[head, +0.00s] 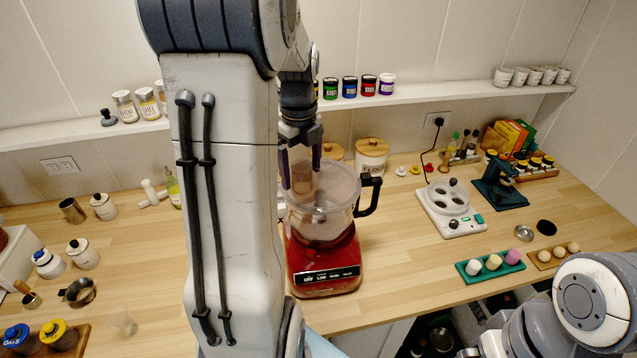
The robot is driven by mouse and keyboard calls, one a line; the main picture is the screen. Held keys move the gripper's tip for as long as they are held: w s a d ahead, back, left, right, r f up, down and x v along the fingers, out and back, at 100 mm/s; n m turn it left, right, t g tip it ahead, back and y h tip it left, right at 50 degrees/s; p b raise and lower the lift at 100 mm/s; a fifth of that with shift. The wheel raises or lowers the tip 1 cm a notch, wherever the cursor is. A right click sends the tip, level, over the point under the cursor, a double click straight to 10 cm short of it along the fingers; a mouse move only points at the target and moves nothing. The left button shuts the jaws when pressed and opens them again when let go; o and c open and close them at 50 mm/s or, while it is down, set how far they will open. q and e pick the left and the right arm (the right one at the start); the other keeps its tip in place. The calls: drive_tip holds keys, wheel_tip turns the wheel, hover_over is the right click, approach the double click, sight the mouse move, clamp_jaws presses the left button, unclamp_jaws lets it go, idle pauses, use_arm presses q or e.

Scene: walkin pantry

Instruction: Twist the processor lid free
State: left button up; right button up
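The food processor stands upright on the counter in the middle of the head view, with a red base (325,262) and a clear bowl (320,222) with a black handle on its right. A clear lid (338,188) with an upright feed tube (302,180) sits on top of the bowl. My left gripper (301,170) points down from above, its dark fingers on either side of the feed tube. I cannot tell whether the fingers press on the tube.
A flour canister (371,157) stands close behind the processor. A wall shelf (430,102) with jars runs above. An egg cooker (451,208) and a green egg tray (490,266) are to the right. Canisters and cups stand to the left. The counter just right of the processor is clear.

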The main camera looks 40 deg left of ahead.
wheel_tip(320, 180, up, 7)
drive_tip(key=p, duration=0.7)
idle(0.4)
drive_tip(key=shift+f, duration=0.1)
wheel_tip(320, 180, down, 7)
drive_tip(key=b, duration=0.7)
